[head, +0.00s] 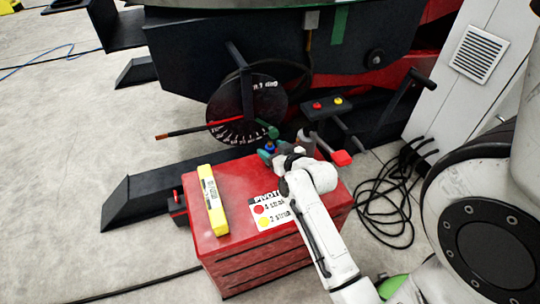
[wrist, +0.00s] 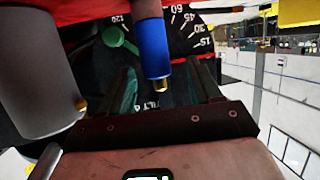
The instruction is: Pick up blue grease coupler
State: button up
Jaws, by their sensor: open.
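The blue grease coupler (wrist: 153,45) is a blue cylinder with a brass tip. In the head view it is a small blue patch (head: 270,147) at the back of the red cabinet, mostly hidden by my gripper (head: 272,152). In the wrist view my gripper (wrist: 165,78) has its two dark fingers apart, with the coupler showing between them near the fingertips. I see no finger closed on it; whether either touches it I cannot tell.
A larger grey cylinder (wrist: 38,75) with a brass tip stands close beside the coupler; it also shows in the head view (head: 305,143). The red cabinet (head: 235,245) carries a yellow box (head: 212,200) and a lettered card (head: 268,210). The round dial (head: 240,108) is behind.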

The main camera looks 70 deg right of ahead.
aim_at(267, 146)
jog(key=b+x, duration=0.1)
jog(key=x, duration=0.3)
jog(key=shift+d+f, duration=0.1)
jog(key=shift+d, duration=0.1)
jog(key=c, duration=1.1)
